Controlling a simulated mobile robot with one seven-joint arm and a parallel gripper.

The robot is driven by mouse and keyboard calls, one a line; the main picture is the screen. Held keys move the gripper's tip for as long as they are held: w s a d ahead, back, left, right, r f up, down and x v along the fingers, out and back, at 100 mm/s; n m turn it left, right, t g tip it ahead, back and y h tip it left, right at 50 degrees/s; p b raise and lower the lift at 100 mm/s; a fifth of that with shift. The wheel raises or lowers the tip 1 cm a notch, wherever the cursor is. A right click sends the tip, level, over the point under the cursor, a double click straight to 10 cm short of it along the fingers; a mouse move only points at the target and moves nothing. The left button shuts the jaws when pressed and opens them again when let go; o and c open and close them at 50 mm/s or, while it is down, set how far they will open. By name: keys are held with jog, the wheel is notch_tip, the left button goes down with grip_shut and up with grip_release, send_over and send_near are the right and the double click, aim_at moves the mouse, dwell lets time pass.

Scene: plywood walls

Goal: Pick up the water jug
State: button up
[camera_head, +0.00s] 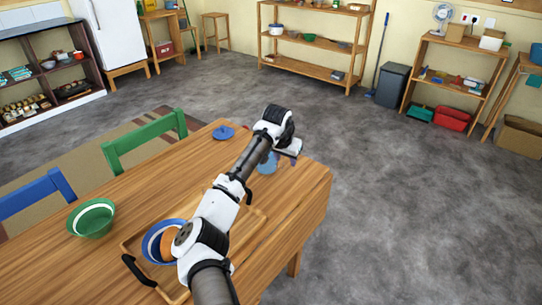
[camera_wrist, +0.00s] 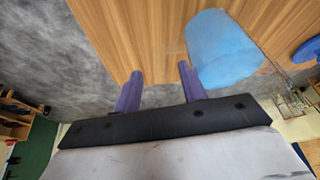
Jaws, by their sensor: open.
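The water jug appears to be the light-blue vessel (camera_head: 267,165) on the wooden table near its far right end. My arm partly hides it in the head view. In the wrist view the blue jug (camera_wrist: 222,52) stands just beyond the right-hand finger, outside the gap between the fingers. My gripper (camera_wrist: 160,86) is open and empty, with its two purple fingers apart over the table edge. In the head view my gripper (camera_head: 291,160) is close beside the jug, to its right. I cannot tell whether finger and jug touch.
A wooden tray (camera_head: 255,222) with a blue bowl (camera_head: 152,243) lies under my arm. A green bowl (camera_head: 91,220) stands at the left. A flat blue round item (camera_head: 223,132) lies near the far edge. Green (camera_head: 146,140) and blue (camera_head: 38,193) chairs line the left side.

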grip_shut()
jog(key=shift+r, duration=0.2)
dwell(0.4)
